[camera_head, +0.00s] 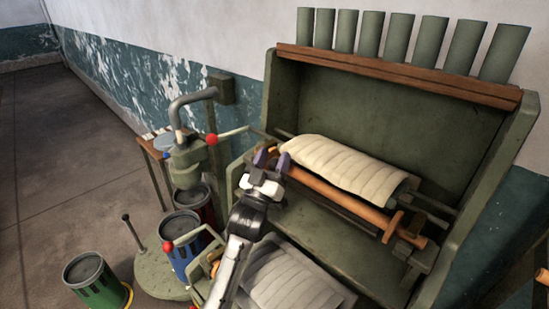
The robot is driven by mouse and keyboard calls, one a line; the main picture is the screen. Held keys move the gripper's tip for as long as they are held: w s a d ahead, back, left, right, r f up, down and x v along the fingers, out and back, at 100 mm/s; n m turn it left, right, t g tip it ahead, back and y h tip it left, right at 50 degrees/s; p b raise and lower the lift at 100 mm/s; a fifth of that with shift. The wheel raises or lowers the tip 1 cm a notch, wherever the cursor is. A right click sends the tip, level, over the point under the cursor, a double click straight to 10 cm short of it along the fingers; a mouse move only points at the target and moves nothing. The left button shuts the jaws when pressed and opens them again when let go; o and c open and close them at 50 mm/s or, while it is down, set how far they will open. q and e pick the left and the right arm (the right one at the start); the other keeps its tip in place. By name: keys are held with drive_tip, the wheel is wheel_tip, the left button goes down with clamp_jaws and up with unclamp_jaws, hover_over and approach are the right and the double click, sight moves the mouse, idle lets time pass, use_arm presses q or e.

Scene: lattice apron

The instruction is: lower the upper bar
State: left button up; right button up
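A long orange-brown wooden bar (340,198) runs across the front of a green cabinet-like machine (450,125), sloping down to the right in the picture. A pale quilted pad (345,166) lies just behind and above it, over thin dark rails. I cannot tell for certain which bar is the upper one. My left gripper (272,160) is at the bar's left end, its purple-tipped fingers apart. No held thing shows between them. It hides the bar's left end, so contact is unclear.
A second pale quilted pad (287,282) lies lower, beside my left arm. A green stand with a red-knobbed lever (212,139) and coloured canisters, one blue (183,262) and one green (97,285), stands left. Several green tubes line the wooden top shelf (400,75). Floor at far left is clear.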

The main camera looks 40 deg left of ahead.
use_arm(q)
drive_tip(key=shift+o, duration=0.4)
drive_tip(key=shift+w+d, duration=0.15)
drive_tip(key=b+v, duration=0.1)
drive_tip(key=v, duration=1.2)
drive_tip(key=shift+s+f, duration=0.25)
drive_tip(key=shift+s, duration=0.1)
